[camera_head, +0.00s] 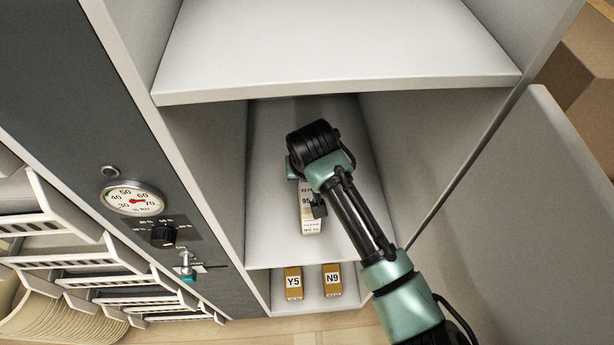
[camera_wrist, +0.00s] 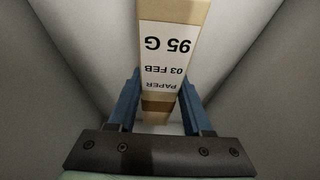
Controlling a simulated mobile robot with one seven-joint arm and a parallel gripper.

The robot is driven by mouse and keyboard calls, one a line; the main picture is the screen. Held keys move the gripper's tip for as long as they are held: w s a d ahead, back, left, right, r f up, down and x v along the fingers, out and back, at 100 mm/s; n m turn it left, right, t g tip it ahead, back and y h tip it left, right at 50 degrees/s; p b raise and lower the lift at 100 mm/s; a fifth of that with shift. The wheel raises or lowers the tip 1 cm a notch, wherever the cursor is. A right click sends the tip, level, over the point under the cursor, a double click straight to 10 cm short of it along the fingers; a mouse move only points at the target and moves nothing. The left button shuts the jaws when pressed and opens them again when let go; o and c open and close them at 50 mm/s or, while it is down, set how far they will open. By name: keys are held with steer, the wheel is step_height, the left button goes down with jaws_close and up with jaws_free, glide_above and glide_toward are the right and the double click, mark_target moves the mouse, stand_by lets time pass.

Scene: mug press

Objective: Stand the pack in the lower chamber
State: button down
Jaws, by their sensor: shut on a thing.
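The pack (camera_head: 309,218) is a narrow tan carton with a white label; it also shows in the wrist view (camera_wrist: 172,45), its label reading "95 G", "03 FEB" and "PAPER" upside down. My gripper (camera_head: 305,188) is inside the chamber below the big upper shelf. In the wrist view, the two blue fingers of my gripper (camera_wrist: 160,88) are shut on the pack from both sides. The pack's label faces the front opening. The chamber floor (camera_head: 270,220) lies under it; I cannot tell whether the pack touches it. My wrist hides part of the pack.
The upper shelf (camera_head: 340,60) overhangs the chamber. Side walls stand close on both sides. Two tan boxes, Y5 (camera_head: 293,282) and N9 (camera_head: 332,280), stand in the compartment below. A dial (camera_head: 132,198) and controls are left; an open door (camera_head: 530,220) is right. Chamber floor beside the pack is bare.

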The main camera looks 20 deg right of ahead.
steer(key=c, duration=0.8)
jaws_free()
steer(key=shift+f, duration=0.2)
steer(key=o, duration=0.5)
steer(key=shift+r, duration=0.1)
steer(key=shift+s+a+r, duration=0.1)
steer(key=shift+r, duration=0.45)
steer(key=p+v, duration=0.2)
steer(key=v, duration=0.8)
steer(key=shift+s+r+p, duration=0.1)
steer(key=shift+r+p, duration=0.1)
steer(key=shift+p, duration=0.15)
steer(key=shift+s+a+r, duration=0.1)
steer(key=shift+s+r, duration=0.1)
steer(key=shift+r, duration=0.15)
